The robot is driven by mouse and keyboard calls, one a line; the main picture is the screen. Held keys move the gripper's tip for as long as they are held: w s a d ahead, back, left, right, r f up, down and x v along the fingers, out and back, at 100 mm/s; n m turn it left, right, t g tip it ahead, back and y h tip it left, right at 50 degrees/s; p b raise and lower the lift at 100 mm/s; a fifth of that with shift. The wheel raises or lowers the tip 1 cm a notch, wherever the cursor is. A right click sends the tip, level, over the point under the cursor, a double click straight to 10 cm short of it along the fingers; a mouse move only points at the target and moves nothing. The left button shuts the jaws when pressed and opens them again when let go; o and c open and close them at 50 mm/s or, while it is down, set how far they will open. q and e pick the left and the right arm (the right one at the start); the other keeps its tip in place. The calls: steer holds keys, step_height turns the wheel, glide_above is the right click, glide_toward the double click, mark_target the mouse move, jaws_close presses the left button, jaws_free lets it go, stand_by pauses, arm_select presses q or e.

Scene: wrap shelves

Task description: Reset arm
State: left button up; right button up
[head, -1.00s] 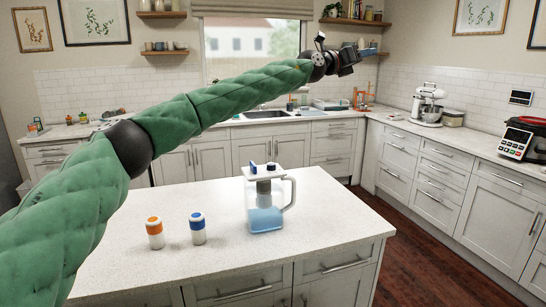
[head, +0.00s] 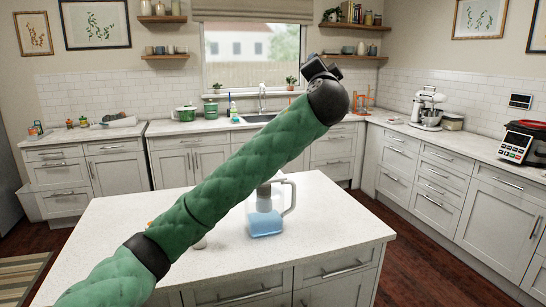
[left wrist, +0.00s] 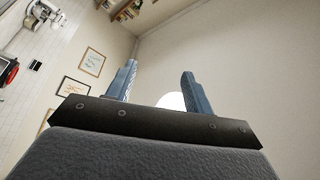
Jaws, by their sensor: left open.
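My left arm, in a green quilted sleeve, reaches up across the head view from the lower left. Its wrist is raised above the island, in front of the window. The fingers of my left gripper are hidden behind the wrist in the head view. In the left wrist view my left gripper (left wrist: 158,85) is open, its two blue fingers apart with nothing between them. It points up toward the wall and ceiling. My right gripper is in neither view.
A clear pitcher with blue liquid (head: 266,222) stands on the white island (head: 330,215), partly behind my arm. The bottles left of it are almost wholly hidden by the arm. A stand mixer (head: 428,108) and a red-and-black cooker (head: 522,142) stand on the right counter.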

arm_select(q)
steer(key=s+a+f+n+g, duration=0.35)
steer(key=s+a+f, duration=0.4)
steer(key=f, duration=1.05)
steer(key=s+a+f+n+g, duration=0.2)
steer(key=s+a+f+g, duration=0.5)
steer(key=f, duration=1)
steer(key=s+a+f+n+g, duration=0.2)
steer(key=s+a+f, duration=0.5)
steer(key=f, duration=1.1)
steer(key=s+a+f+n+g, duration=0.1)
steer(key=s+a+f+g, duration=0.15)
steer(key=s+f, duration=0.55)
steer(key=s+a+f+n+g, duration=0.1)
steer(key=s+a+f, duration=0.4)
steer(key=f, duration=0.5)
steer(key=s+f+g, duration=0.2)
steer(key=s+f, duration=0.3)
steer(key=s, duration=0.4)
steer(key=s+d+f+g, duration=0.1)
steer(key=s+f+g, duration=0.1)
steer(key=s+f, duration=0.3)
steer(key=s, duration=0.4)
steer(key=shift+s+d+f+y, duration=0.15)
steer(key=shift+s+f+y, duration=0.15)
steer(key=shift+f, duration=0.1)
